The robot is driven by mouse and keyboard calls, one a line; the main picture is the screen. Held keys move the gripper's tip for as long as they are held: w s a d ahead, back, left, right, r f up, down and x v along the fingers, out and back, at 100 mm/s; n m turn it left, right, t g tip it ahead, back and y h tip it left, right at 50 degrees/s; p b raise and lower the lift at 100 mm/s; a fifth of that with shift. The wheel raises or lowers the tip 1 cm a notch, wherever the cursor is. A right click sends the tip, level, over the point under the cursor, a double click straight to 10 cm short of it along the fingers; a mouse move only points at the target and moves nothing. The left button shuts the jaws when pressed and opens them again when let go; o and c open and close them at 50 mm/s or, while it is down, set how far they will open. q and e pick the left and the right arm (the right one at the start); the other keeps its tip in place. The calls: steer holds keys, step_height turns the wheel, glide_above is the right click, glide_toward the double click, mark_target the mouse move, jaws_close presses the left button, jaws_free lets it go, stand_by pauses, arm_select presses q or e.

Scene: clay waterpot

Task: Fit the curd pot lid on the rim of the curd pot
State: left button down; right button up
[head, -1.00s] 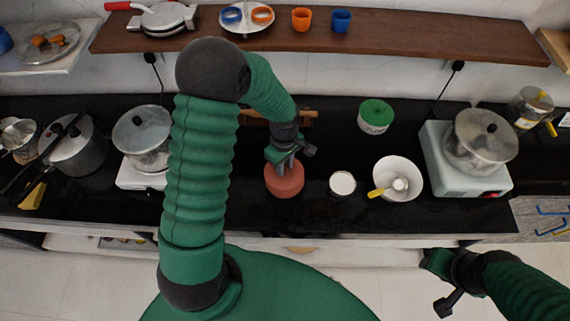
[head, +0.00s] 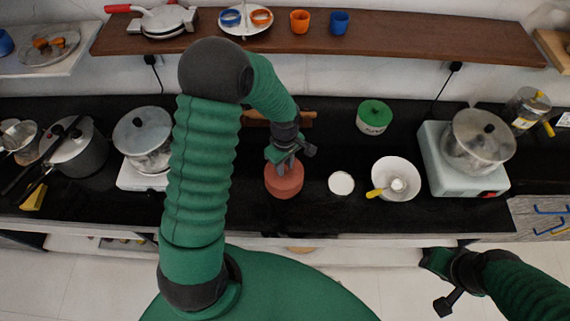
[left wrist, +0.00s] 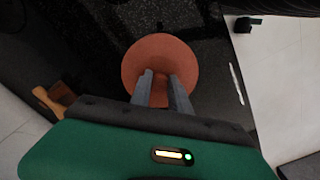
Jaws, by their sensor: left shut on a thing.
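A round terracotta clay piece (head: 284,185) stands on the black counter under my left gripper (head: 286,163). It looks like the curd pot with its lid on top, but I cannot make out a seam between them. In the left wrist view the lid (left wrist: 160,55) shows as a round clay disc. My left gripper (left wrist: 163,82) points down over it, its two fingers close together and shut on the lid's middle. The fingers hide the grip, and the disc hides the rim below. My right gripper (head: 437,265) hangs in front of the counter at lower right, apart from the clay piece.
A small round vessel with a white top (head: 341,183) stands just right of the clay piece. Beyond it are a white bowl (head: 411,182) with a yellow-handled tool and a green-lidded container (head: 374,117). Cookers stand at both sides. The counter's front edge is close.

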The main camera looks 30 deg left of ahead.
arm_select(q)
steer(key=shift+f, duration=0.3)
steer(key=shift+f, duration=0.15)
steer(key=shift+f, duration=0.15)
stand_by(0.3)
steer(key=c, duration=1.1)
jaws_free()
steer(key=shift+c, duration=0.2)
steer(key=o, duration=0.5)
steer(key=shift+o, duration=0.2)
